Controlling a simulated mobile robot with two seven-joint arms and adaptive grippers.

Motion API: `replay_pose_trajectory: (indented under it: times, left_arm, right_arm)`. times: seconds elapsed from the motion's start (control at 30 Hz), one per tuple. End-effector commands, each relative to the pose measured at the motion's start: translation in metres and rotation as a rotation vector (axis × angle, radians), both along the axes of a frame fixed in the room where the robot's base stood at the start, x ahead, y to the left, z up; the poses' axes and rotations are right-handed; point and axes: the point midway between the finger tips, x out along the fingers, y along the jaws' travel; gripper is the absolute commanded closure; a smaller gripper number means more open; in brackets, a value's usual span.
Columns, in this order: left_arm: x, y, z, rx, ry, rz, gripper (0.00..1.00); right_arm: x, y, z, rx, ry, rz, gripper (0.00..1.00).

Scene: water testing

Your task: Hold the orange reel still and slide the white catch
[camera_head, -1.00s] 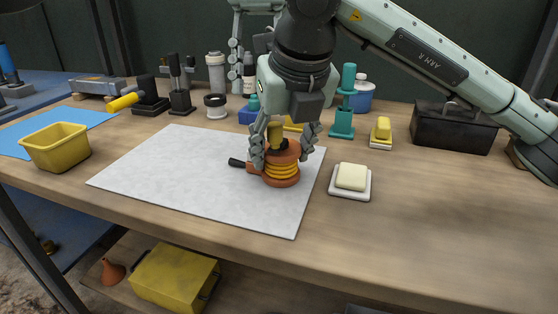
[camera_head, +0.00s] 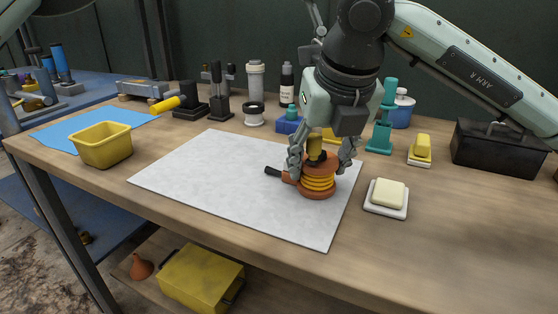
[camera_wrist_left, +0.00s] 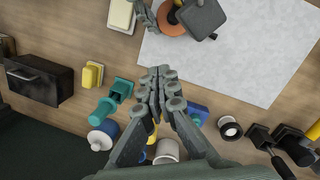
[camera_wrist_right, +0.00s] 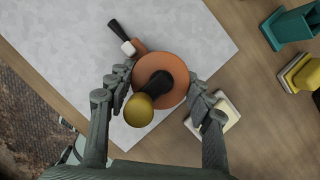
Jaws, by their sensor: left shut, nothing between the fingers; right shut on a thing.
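The orange reel (camera_head: 318,184), wound with yellow cord, stands near the right edge of a pale grey mat (camera_head: 225,180). A black stem with a yellow knob (camera_wrist_right: 139,110) rises from its top. A small white catch (camera_wrist_right: 130,47) shows in the right wrist view, between the reel's orange arm and its black grip (camera_wrist_right: 120,32). My right gripper (camera_head: 323,158) points down with its fingers on both sides of the reel, shut on it. My left gripper (camera_wrist_left: 163,85) is shut and empty in the left wrist view, apart from the reel (camera_wrist_left: 180,20). The head view does not show it clearly.
A cream block on a white dish (camera_head: 387,197) stands right of the reel. A teal stand (camera_head: 381,125), a yellow block (camera_head: 421,148) and a black box (camera_head: 500,148) stand behind. A yellow tub (camera_head: 102,145) is at left. The mat's left half is clear.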

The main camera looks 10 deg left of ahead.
Motion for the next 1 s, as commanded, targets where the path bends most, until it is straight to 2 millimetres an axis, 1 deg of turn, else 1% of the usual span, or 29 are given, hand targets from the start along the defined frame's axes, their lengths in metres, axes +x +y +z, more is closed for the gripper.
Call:
replay_pose_trajectory:
  times: [0.03,0.2,0.33,0.47,0.73,0.87,1.0]
  left_arm:
    - [-0.001,-0.004,-0.002,-0.019,0.008,0.095,1.00]
    - [-0.009,-0.013,-0.004,-0.063,0.060,0.450,1.00]
    - [-0.016,-0.017,0.000,-0.104,0.115,0.722,1.00]
    - [-0.021,-0.019,0.008,-0.152,0.187,0.999,1.00]
    - [-0.031,-0.012,0.037,-0.273,0.408,1.568,1.00]
    - [-0.035,-0.003,0.055,-0.333,0.561,1.833,1.00]
    - [-0.041,0.012,0.072,-0.383,0.760,2.104,1.00]
  right_arm:
    - [0.000,0.000,0.000,0.000,-0.001,0.000,0.83]
    - [0.000,0.000,0.000,0.000,-0.001,0.000,0.83]
    - [0.000,0.000,0.000,0.000,-0.001,0.000,0.83]
    - [0.000,0.000,0.000,0.000,-0.001,0.000,0.83]
    - [0.000,0.000,0.000,0.000,-0.001,0.000,0.83]
    - [0.000,0.000,0.000,0.000,-0.001,0.000,0.83]
    - [0.000,0.000,0.000,0.000,-0.001,0.000,0.83]
